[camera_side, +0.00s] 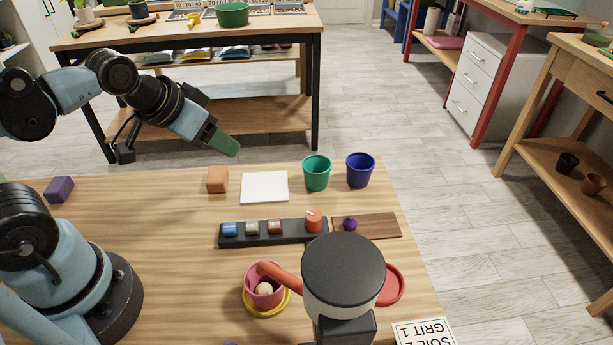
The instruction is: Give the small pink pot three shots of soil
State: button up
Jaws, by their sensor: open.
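The small pink pot (251,292) stands on a yellow saucer (250,308), with a pale round thing inside it. An orange spout (281,274) reaches over the pot from a white dispenser with a dark round top (343,268). A black strip (264,238) behind them carries blue, white and brown small blocks and an orange knob (314,221). Which part releases soil I cannot tell. My gripper (222,145), with green fingers, is open and empty above the table's far edge, well away from the pot.
A green pot (316,173), a blue pot (360,171), a white tile (264,187) and an orange-brown block (217,180) stand behind the strip. A purple ball (350,224) sits on a brown board (380,226). A card (425,334) reads "SOIL 2 GRIT 1", upside down.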

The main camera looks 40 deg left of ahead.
grip_shut()
dwell(1.5)
